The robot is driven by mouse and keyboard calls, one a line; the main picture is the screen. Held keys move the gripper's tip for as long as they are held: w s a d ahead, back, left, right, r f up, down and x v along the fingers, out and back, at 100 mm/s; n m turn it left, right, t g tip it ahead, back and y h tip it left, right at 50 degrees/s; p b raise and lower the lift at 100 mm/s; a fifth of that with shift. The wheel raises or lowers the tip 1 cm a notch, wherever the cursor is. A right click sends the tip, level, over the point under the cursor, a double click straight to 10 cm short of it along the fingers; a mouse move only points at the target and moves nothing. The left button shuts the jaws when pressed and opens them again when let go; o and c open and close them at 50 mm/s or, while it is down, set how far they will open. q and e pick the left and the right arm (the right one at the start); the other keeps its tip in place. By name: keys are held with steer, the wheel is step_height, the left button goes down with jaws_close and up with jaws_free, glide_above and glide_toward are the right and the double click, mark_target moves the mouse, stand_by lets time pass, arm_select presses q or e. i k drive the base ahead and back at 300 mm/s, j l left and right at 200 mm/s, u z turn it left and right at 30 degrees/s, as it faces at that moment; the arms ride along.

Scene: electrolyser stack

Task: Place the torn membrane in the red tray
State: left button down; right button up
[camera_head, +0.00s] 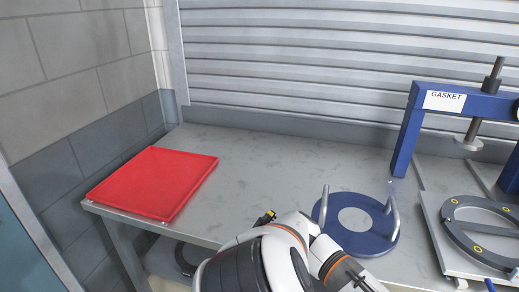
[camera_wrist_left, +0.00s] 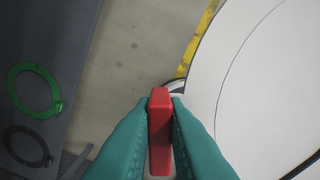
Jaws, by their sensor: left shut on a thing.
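The red tray (camera_head: 155,183) lies flat at the left end of the grey bench in the head view, with nothing visible on it. In the left wrist view, the teal fingers of my left gripper (camera_wrist_left: 160,104) are shut on a narrow red tab (camera_wrist_left: 159,128). I cannot tell whether the tab belongs to the disc, or whether the disc is the torn membrane. No tear shows. My left gripper is hidden in the head view. My right gripper is not seen.
A blue round plate (camera_head: 371,240) with upright metal handles stands on the bench (camera_head: 270,170). A blue press (camera_head: 455,103) labelled GASKET stands at right. Bench between tray and plate is clear. A green ring (camera_wrist_left: 34,90) and a dark ring (camera_wrist_left: 27,146) lie at left in the wrist view.

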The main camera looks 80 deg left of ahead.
mark_target(157, 177)
steer(key=k+j+u, duration=0.1)
steer(key=u, duration=0.35)
steer(key=k+j+u, duration=0.2)
steer(key=u, duration=0.2)
steer(key=k+j, duration=0.05)
